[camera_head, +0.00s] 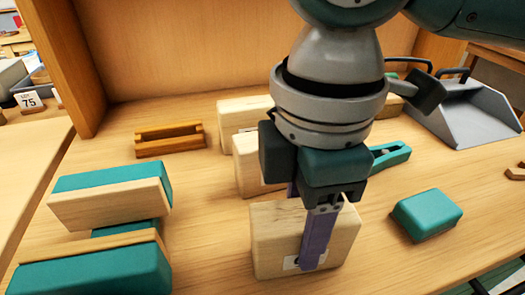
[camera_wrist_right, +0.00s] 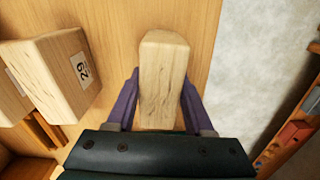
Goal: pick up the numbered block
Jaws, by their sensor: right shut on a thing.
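A pale wooden block (camera_head: 272,228) is at the front middle in the head view, with a small white label on its near face, mostly covered by a finger, so no number can be read. My right gripper (camera_head: 306,222) comes down from above with its purple fingers shut on this block. The block also shows in the right wrist view (camera_wrist_right: 163,62), between both fingers. I cannot tell whether it touches the table. Another wooden block (camera_wrist_right: 60,80), labelled 29, stands beside it in the wrist view. My left gripper is not in view.
More pale blocks (camera_head: 243,108) stand behind the held one. Teal-and-wood pieces (camera_head: 108,190) lie at the left, a wooden holder (camera_head: 170,140) behind them. A teal block (camera_head: 427,213) lies at the right, a grey dustpan (camera_head: 470,112) at back right.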

